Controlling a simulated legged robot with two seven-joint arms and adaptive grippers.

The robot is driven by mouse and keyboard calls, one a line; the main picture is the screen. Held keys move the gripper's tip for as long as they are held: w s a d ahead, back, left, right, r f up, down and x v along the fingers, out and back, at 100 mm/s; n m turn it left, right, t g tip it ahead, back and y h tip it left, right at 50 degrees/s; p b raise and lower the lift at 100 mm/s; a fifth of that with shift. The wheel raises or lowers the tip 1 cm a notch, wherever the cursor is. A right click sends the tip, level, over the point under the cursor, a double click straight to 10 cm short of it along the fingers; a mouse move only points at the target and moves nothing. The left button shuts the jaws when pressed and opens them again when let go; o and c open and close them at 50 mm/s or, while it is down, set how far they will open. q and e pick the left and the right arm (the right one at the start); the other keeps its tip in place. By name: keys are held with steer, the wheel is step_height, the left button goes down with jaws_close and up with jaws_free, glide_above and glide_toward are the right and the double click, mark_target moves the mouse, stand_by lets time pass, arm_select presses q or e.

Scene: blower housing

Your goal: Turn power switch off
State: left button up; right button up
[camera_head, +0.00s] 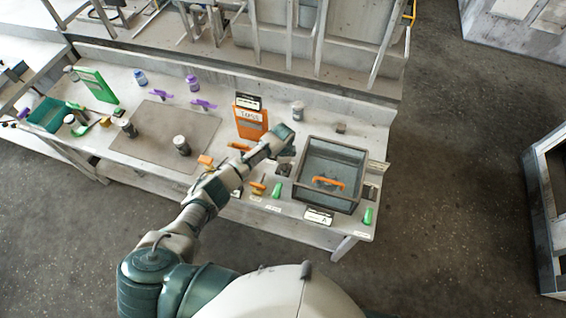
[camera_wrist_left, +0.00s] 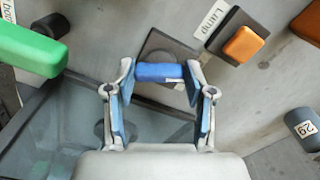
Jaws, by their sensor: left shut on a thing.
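A blue bar-shaped switch handle (camera_wrist_left: 161,72) stands on a dark square plate (camera_wrist_left: 168,45) in the left wrist view. No label naming it as the power switch is readable. My left gripper (camera_wrist_left: 160,82) is shut on this blue handle, with one finger at each end of it. In the head view my left gripper (camera_head: 284,150) is at the left side of the glass-walled box, low over the bench. The blue handle is hidden there behind the gripper and arm. My right gripper is not in view.
The glass box (camera_head: 308,190) with an orange handle (camera_head: 328,183) is close beside the gripper. An orange button (camera_wrist_left: 243,45) labelled Lamp and a green handle (camera_wrist_left: 30,48) flank the blue one. An orange case (camera_head: 250,121) stands behind the arm.

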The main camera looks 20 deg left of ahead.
arm_select(q)
steer(key=shift+w+r+n, duration=0.1)
steer(key=shift+w+n, duration=0.05)
steer(key=shift+n, duration=0.35)
steer(key=o, duration=1.2)
steer(key=shift+c, duration=0.2)
step_height(320, 180, up, 12)
steer(key=shift+f, duration=0.2)
